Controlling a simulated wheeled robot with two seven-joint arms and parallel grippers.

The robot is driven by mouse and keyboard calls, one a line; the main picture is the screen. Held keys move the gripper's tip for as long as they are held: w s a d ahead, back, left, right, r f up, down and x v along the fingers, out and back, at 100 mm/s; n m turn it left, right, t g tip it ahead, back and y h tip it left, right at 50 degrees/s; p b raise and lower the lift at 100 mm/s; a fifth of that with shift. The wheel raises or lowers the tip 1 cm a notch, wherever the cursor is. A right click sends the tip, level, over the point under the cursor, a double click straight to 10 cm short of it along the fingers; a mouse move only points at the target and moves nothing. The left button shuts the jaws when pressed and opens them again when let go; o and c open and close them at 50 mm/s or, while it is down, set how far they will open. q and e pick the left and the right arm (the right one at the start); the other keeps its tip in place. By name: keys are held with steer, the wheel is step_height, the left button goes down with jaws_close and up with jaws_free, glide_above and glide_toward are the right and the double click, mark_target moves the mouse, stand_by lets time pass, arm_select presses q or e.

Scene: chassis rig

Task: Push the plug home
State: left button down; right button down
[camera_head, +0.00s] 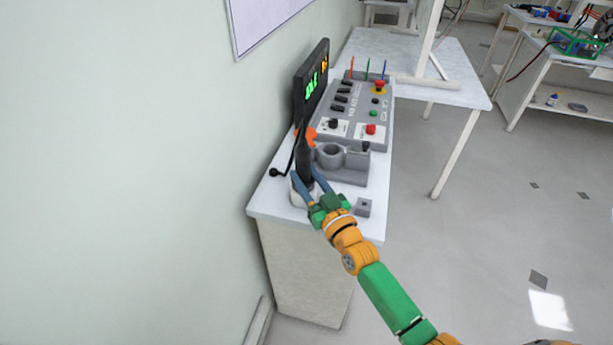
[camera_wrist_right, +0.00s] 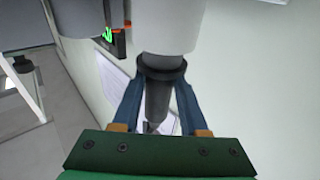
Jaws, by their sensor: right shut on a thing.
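My right gripper (camera_head: 314,183) has its blue fingers shut on a dark upright tool-like body (camera_head: 304,156) with an orange part near its top. In the right wrist view, the fingers (camera_wrist_right: 158,105) grip its dark tapered part (camera_wrist_right: 157,98). A black collar on it meets a pale cylinder (camera_wrist_right: 167,25). A thin black cord curves down to a small black end (camera_head: 274,172) on the bench at left. I cannot tell which piece is the plug. My left gripper is not in view.
The bench (camera_head: 262,205) stands against the wall. Behind the fingers are a grey holder (camera_head: 352,160) with a round opening, a control panel (camera_head: 356,112) with buttons, and a black display (camera_head: 314,78). A small grey block (camera_head: 363,207) sits near the front right.

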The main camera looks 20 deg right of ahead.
steer(key=shift+f+b, duration=0.8)
steer(key=shift+f, duration=0.2)
steer(key=shift+c, duration=1.8)
jaws_free()
steer(key=s, duration=0.4)
steer(key=s+d, duration=0.1)
steer(key=s, duration=0.2)
steer(key=shift+s+d+f, duration=0.1)
steer(key=shift+f, duration=0.2)
